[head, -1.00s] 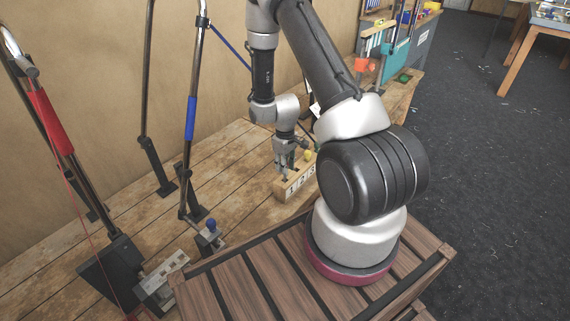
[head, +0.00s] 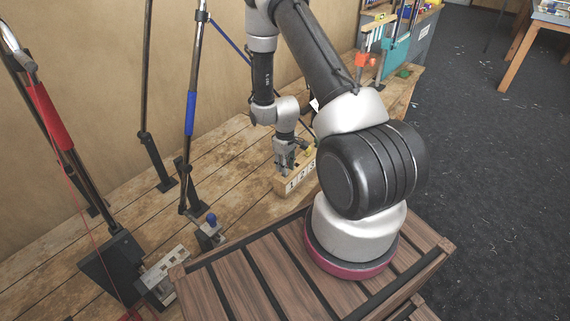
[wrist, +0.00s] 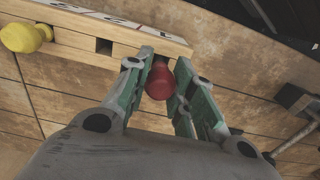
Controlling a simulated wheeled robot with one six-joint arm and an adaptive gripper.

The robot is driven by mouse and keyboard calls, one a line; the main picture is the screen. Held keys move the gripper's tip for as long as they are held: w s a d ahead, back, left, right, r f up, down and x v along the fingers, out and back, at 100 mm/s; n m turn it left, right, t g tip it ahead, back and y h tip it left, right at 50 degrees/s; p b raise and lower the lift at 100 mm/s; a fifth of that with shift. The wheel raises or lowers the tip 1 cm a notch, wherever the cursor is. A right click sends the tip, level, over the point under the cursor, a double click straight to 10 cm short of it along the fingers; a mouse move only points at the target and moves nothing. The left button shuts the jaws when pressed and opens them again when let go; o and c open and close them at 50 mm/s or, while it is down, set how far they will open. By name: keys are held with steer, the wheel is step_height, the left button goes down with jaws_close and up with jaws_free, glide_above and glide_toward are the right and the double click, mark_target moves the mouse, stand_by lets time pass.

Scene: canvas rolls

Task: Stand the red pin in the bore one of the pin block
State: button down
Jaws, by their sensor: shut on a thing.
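The wooden pin block (head: 309,180), numbered on its face, stands on the plank table; it also shows in the wrist view (wrist: 75,40). My gripper (wrist: 162,74) is shut on the red pin (wrist: 160,82), with one green-padded finger on each side of its round head. The pin is at the end of the block marked 1. Its shank is hidden, so I cannot tell whether it is in bore one or just above it. The middle square bore (wrist: 103,46) is empty. In the head view my gripper (head: 285,167) is at the block, and the red pin is hidden.
A yellow pin (wrist: 25,38) stands at the block's other end. A blue-topped fixture (head: 211,220) and dark stands with red- and blue-sleeved poles (head: 191,113) are at left. A dark metal fitting (wrist: 290,97) lies right in the wrist view. Bare planks lie left of the block.

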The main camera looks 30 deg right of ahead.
steer(key=shift+f, duration=1.05)
steer(key=c, duration=1.1)
jaws_free()
steer(key=shift+c, duration=0.2)
steer(key=shift+r, duration=0.1)
step_height(320, 180, up, 12)
steer(key=shift+f, duration=0.1)
